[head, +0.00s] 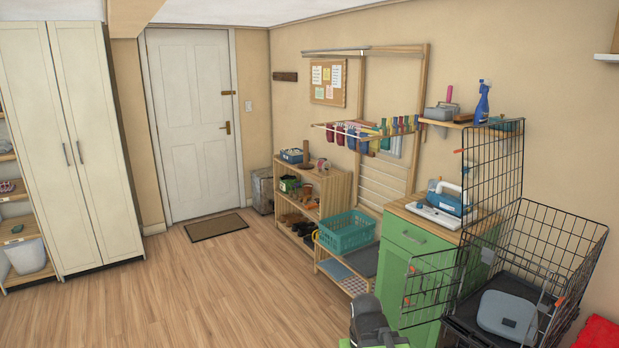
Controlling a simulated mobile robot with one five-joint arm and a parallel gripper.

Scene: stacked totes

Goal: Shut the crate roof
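The black wire crate (580,240) stands at the right. Its roof (492,165), a wire mesh panel, stands raised and upright along the crate's left side, leaving the top open. A small orange piece shows on the roof's edge. Another wire panel (428,277), which looks like the crate's door, sticks out to the left in front of the green cabinet. A grey rounded thing (508,315) shows within the crate. I cannot make out my gripper. A dark grey rounded shape shows at the bottom middle, and I cannot tell what it is.
The green cabinet (408,255) with a wooden top stands behind the crate's left side, with a blue and white appliance (448,199) on it. A teal basket (346,232) sits on a low rack further left. Wooden floor (200,300) is clear at the left and middle.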

